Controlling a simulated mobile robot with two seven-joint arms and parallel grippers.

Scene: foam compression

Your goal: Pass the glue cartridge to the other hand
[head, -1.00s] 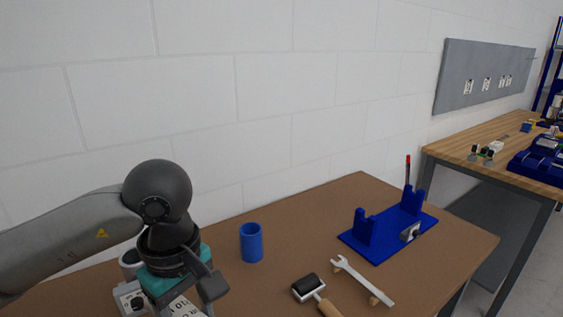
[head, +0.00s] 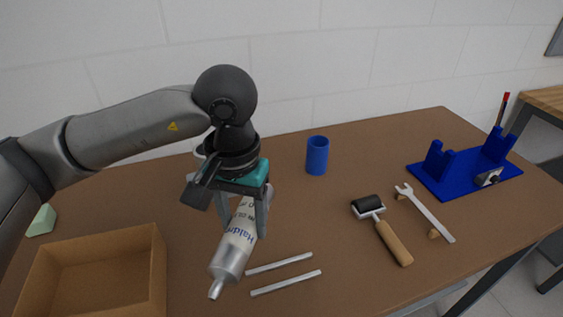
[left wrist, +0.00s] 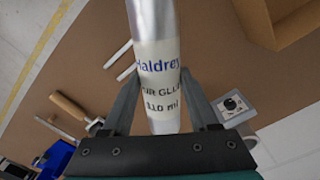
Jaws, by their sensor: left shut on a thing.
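The glue cartridge (head: 236,246) is a white and silver tube with blue and dark lettering. It hangs tilted from my left gripper (head: 246,222), its narrow nozzle pointing down and toward the front in the head view. The left gripper's fingers stand on both sides of the tube and are shut on it. In the left wrist view, the cartridge (left wrist: 157,62) lies between the two fingers of my left gripper (left wrist: 159,82), with its label facing the camera. Its far end runs out of that picture. My right gripper is in neither view.
Two thin silver bars (head: 285,283) lie on the brown table beside the nozzle. An open cardboard box (head: 105,242) stands at the front left. A blue cup (head: 317,155), roller (head: 392,240), wrench (head: 428,212) and blue stand (head: 465,175) are to the right.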

